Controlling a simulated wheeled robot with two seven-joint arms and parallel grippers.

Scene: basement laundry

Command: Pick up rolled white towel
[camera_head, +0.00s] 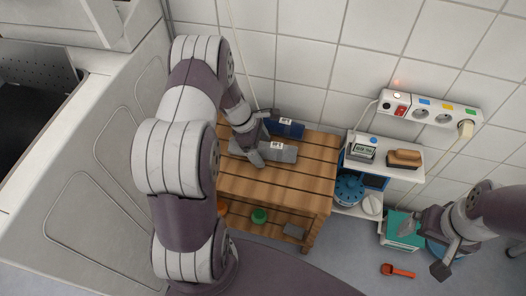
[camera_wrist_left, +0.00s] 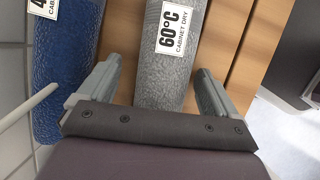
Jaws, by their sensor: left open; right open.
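A light grey, textured roll with a "60°C CABINET DRY" label (camera_head: 285,153) lies on the slatted wooden bench; no clearly whiter roll shows. A blue roll (camera_head: 290,129) with a similar label lies behind it. My left gripper (camera_head: 262,138) is open at the rolls, covering part of them. In the left wrist view the grey roll (camera_wrist_left: 170,70) lies between the two spread fingers of my left gripper (camera_wrist_left: 158,66), with gaps on both sides. The blue roll (camera_wrist_left: 65,65) is outside the left finger. My right gripper (camera_head: 424,250) is open and empty at the lower right.
The wooden bench (camera_head: 265,184) has a lower shelf with a green item (camera_head: 259,215). To its right stands a white shelf unit (camera_head: 388,172) with a brown brush (camera_head: 404,158). A power strip (camera_head: 430,112) is on the tiled wall. An orange object (camera_head: 397,271) lies on the floor.

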